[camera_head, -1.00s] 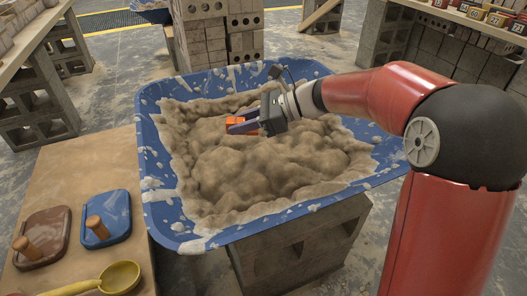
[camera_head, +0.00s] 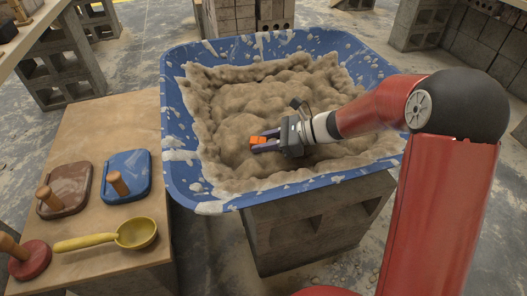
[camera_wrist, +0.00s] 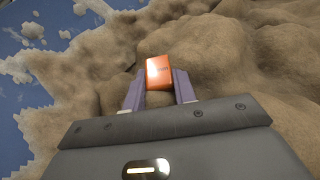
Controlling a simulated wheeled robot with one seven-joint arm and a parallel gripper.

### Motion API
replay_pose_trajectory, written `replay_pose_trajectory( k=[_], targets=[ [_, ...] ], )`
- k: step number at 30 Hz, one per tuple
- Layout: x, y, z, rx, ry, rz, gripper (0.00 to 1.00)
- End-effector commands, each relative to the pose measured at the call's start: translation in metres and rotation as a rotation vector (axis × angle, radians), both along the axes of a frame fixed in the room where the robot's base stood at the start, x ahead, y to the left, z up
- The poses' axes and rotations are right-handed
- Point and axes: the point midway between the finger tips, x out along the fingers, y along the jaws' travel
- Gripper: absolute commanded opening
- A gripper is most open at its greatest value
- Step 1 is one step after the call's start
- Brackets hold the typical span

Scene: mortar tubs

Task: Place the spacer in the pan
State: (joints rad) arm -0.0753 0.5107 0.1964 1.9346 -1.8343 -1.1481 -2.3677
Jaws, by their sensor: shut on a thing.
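The orange spacer (camera_head: 257,140) is held between the two purple-grey fingers of my gripper (camera_head: 265,142). In the wrist view the spacer (camera_wrist: 158,70) stands out past the fingertips of my gripper (camera_wrist: 158,85), with sand-coloured mortar behind it. The gripper is over the near-middle part of the blue tub (camera_head: 166,110), which is heaped with mortar. I cannot tell whether the spacer touches the mortar. I cannot tell which thing is the pan. A yellow round-bowled ladle (camera_head: 136,232) lies on the board at left.
A wooden board (camera_head: 125,120) left of the tub carries a brown float (camera_head: 70,180), a blue float (camera_head: 136,165) and a red round tool (camera_head: 33,262). The tub stands on a concrete block (camera_head: 290,235). Block stacks stand behind. The board's far part is bare.

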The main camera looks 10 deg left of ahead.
Motion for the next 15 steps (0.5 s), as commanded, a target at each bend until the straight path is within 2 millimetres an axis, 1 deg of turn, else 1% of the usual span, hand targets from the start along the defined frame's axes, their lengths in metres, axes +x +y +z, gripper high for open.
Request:
replay_pose_trajectory(
  k=[1,3,6,15],
  targets=[
    [-0.001,0.000,-0.009,-0.001,0.004,0.000,0.05],
    [0.000,0.000,-0.021,-0.001,0.006,0.001,0.05],
    [0.000,0.000,-0.033,-0.001,0.003,0.001,0.05],
    [0.000,0.000,-0.035,0.000,0.001,0.000,0.05]
  ],
)
